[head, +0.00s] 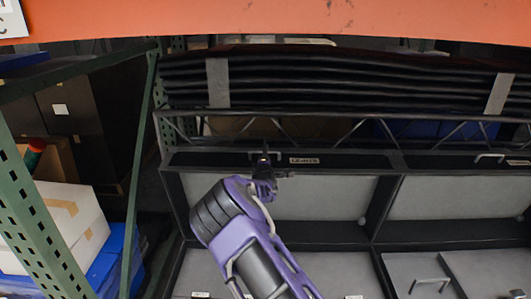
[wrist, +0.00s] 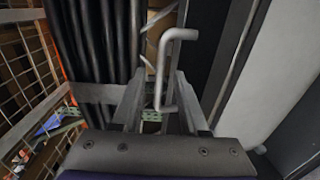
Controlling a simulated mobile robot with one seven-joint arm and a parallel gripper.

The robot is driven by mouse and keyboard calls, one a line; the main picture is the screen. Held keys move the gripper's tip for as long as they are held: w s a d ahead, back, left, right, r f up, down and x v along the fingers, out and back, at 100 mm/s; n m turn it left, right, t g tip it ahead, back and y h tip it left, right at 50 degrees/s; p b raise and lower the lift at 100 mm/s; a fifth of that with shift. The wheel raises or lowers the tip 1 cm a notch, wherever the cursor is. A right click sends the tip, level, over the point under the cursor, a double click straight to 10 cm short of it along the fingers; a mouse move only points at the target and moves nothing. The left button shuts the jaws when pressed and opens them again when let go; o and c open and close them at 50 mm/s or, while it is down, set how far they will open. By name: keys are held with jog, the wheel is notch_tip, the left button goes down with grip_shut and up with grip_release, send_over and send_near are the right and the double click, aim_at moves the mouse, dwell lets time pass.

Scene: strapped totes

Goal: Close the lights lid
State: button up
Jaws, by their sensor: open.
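The lights lid (head: 325,196) stands raised at the middle of the head view, its pale grey inner panel facing me. A small label (head: 304,160) is on its dark top edge; its lettering is too small to read surely. My gripper (head: 264,163) is at that edge, just left of the label. In the wrist view my gripper (wrist: 158,92) is open, with a grey bar handle (wrist: 168,70) showing between its two fingers. I cannot tell whether either finger touches the handle. In the head view the gripper hides most of this handle.
A second raised lid (head: 435,197) with its own handle (head: 489,156) stands to the right. A flat lid (head: 420,275) with a handle lies below. A green rack post (head: 38,205) and white boxes (head: 70,220) are at left. Strapped black bundles (head: 350,80) lie behind.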

jog(key=shift+w, duration=1.3)
jog(key=shift+c, duration=0.3)
grip_shut()
